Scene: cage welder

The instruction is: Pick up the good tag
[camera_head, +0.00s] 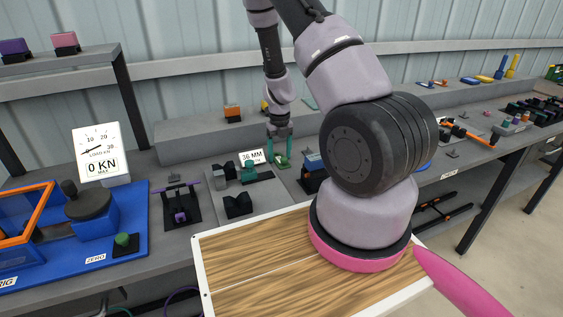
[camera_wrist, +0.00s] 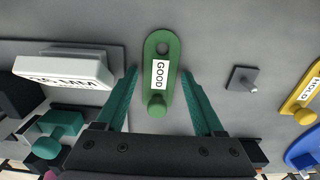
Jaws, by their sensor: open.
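The good tag (camera_wrist: 160,85) is a green rounded plate with a hole at its far end, a white label reading GOOD and a green knob at its near end. It lies on the grey bench top in the wrist view. My gripper (camera_wrist: 160,85) is open, with its two teal fingers on either side of the tag and gaps between them and it. In the head view my gripper (camera_head: 279,152) points down at the bench near the 36 MM sign, and a small green part of the tag (camera_head: 282,161) shows by the fingers.
The white 36 MM sign (camera_wrist: 66,70) stands close to the left finger. A small grey block with a peg (camera_wrist: 243,80) lies to the right. A yellow HOLD tag (camera_wrist: 302,95) and a blue piece (camera_wrist: 306,152) are farther right. A teal-knobbed fixture (camera_wrist: 50,140) is at lower left.

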